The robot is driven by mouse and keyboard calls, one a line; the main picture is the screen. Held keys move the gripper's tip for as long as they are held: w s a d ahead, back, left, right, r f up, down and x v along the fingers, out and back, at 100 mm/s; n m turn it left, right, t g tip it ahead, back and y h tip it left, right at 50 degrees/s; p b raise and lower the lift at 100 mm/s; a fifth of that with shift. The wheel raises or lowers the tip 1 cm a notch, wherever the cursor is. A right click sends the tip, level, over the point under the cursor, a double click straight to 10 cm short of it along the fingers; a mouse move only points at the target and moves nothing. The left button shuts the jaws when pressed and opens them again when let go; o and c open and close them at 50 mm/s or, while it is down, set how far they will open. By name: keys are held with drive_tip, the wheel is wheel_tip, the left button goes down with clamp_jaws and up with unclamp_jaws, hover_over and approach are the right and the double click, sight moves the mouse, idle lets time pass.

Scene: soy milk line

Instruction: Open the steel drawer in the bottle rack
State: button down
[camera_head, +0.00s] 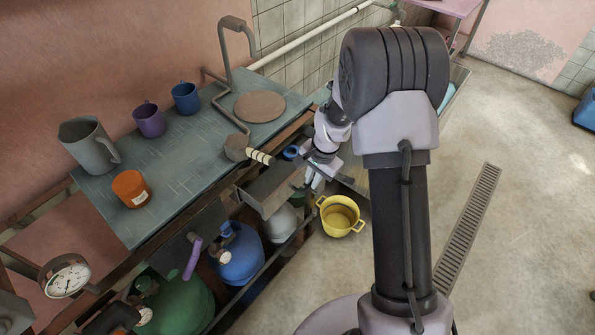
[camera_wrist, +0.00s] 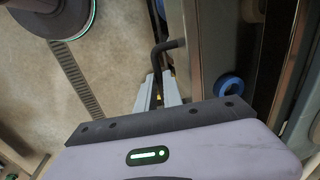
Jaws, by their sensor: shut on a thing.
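The steel drawer (camera_head: 272,191) stands out from under the counter edge, and part of its inside shows from above. Its metal front (camera_wrist: 187,40) is at the upper middle of the wrist view. A dark bent handle (camera_wrist: 168,46) sticks out from that front. My gripper (camera_wrist: 157,90) is shut on the handle, with its fingertips at the handle's outer part. In the head view my gripper (camera_head: 314,181) is at the drawer's outer end, where my arm partly hides the contact. A blue ring (camera_wrist: 228,88) lies inside the drawer; it also shows in the head view (camera_head: 291,152).
A yellow pot (camera_head: 340,215) stands on the floor close to my gripper. Blue (camera_head: 240,258) and green (camera_head: 177,305) cylinders sit below the counter (camera_head: 185,175). Mugs, a pitcher and an orange jar stand on the counter. The floor to the right is clear around a drain grate (camera_head: 468,228).

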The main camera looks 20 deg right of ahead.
drive_tip(key=s+d+b, duration=0.3)
drive_tip(key=s+d, duration=0.4)
drive_tip(key=s, duration=0.3)
drive_tip(key=shift+s+d, duration=0.15)
drive_tip(key=shift+d, duration=0.1)
drive_tip(key=c, duration=1.5)
unclamp_jaws()
drive_tip(key=r+p, duration=0.2)
drive_tip(key=r, duration=0.3)
drive_tip(key=s+d+r+p, duration=0.1)
drive_tip(key=r+p, duration=0.1)
drive_tip(key=r, duration=0.4)
drive_tip(key=s+d+r+p, duration=0.1)
drive_tip(key=r+p, duration=0.1)
drive_tip(key=r, duration=0.4)
drive_tip(key=shift+s+r+p, duration=0.1)
drive_tip(key=shift+s+p, duration=0.15)
drive_tip(key=shift+p, duration=0.15)
